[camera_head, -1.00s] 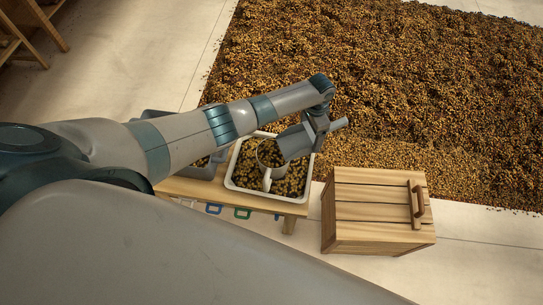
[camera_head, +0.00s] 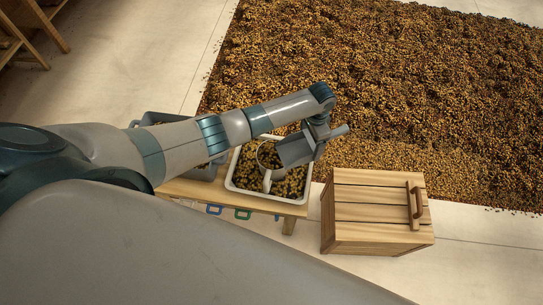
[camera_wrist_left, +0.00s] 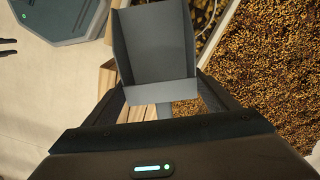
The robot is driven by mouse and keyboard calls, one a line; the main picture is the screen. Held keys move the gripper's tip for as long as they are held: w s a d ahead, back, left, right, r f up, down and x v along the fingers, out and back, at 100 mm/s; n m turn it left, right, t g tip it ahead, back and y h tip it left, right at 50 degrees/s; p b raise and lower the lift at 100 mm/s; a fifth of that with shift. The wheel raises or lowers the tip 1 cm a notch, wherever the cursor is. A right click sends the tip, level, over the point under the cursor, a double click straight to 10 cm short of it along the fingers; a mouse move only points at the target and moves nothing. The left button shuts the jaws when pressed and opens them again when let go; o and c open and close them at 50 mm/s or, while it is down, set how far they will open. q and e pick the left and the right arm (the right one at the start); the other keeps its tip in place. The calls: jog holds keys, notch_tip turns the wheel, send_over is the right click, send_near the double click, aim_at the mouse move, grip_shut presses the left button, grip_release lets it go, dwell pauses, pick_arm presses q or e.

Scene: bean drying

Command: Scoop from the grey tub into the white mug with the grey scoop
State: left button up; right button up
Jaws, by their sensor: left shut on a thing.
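The grey scoop (camera_head: 294,151) is in my left gripper (camera_head: 318,131), tilted beside and partly over the white mug. In the left wrist view the scoop (camera_wrist_left: 158,48) points away between the fingers (camera_wrist_left: 163,108), and its visible inside looks bare. The white mug (camera_head: 267,182) stands in a white tray (camera_head: 265,193) of beans. Its right side is partly hidden by the scoop, and I cannot tell how full it is. The grey tub (camera_head: 205,173) is left of the tray, mostly hidden behind my left arm.
The tray and tub stand on a low wooden bench (camera_head: 185,188) with blue and green handles at its front edge. A slatted wooden box (camera_head: 375,210) with a handle stands to the right. A wide bed of beans (camera_head: 390,90) covers the floor behind.

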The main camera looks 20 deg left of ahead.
pick_arm(q)
jog(key=shift+s+d+r, duration=0.35)
jog(key=shift+s+r, duration=0.05)
jog(key=shift+s, duration=0.45)
jog(key=shift+s+d+r, duration=0.35)
jog(key=shift+s+r, duration=0.05)
jog(key=shift+s, duration=0.45)
jog(key=shift+s+d+r, duration=0.35)
jog(key=shift+s+r, duration=0.05)
jog(key=shift+s, duration=0.45)
jog(key=shift+w, duration=0.1)
